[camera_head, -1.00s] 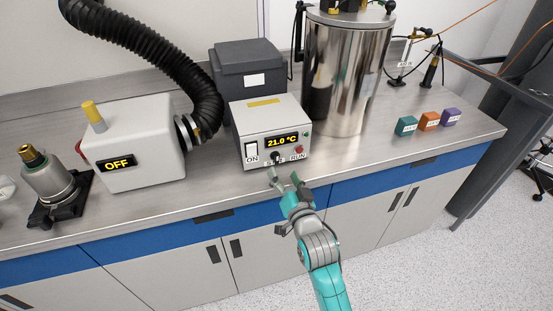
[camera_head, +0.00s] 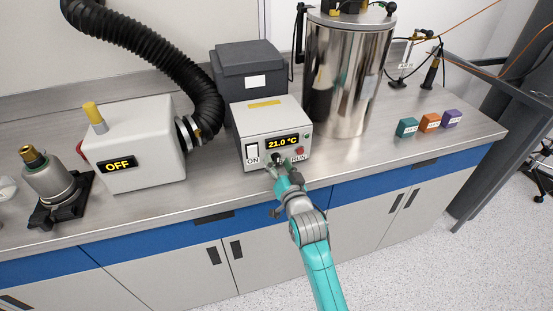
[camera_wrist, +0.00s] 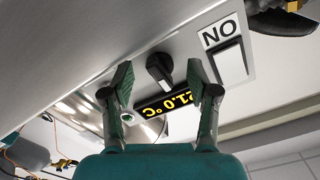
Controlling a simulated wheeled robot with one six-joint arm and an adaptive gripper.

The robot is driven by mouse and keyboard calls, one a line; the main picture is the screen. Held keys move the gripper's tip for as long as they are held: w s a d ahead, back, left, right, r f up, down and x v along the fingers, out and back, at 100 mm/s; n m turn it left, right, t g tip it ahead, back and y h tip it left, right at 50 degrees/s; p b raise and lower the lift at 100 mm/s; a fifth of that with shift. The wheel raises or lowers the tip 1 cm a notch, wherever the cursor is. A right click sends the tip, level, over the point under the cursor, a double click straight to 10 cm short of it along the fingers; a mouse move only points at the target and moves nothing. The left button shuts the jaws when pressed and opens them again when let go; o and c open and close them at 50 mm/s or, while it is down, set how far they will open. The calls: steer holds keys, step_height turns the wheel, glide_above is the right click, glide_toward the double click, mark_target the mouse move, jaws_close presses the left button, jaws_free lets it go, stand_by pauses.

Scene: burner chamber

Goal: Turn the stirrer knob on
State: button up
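The controller box (camera_head: 268,118) stands on the bench with a lit display reading 21.0 °C. In the head view the knob (camera_head: 277,157) is partly hidden by my gripper. My gripper (camera_head: 279,169) is close in front of the box's lower face. In the wrist view its two fingers (camera_wrist: 162,85) are spread apart, one to each side of the knob, with visible gaps between them and it.
A white ON rocker switch (camera_head: 252,151) is left of the knob, and a red RUN button (camera_head: 299,151) is right of it. A steel vessel (camera_head: 345,80) stands behind right. A white unit reading OFF (camera_head: 140,150) stands left. Small coloured blocks (camera_head: 429,121) sit at right.

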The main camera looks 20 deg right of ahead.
jaws_close()
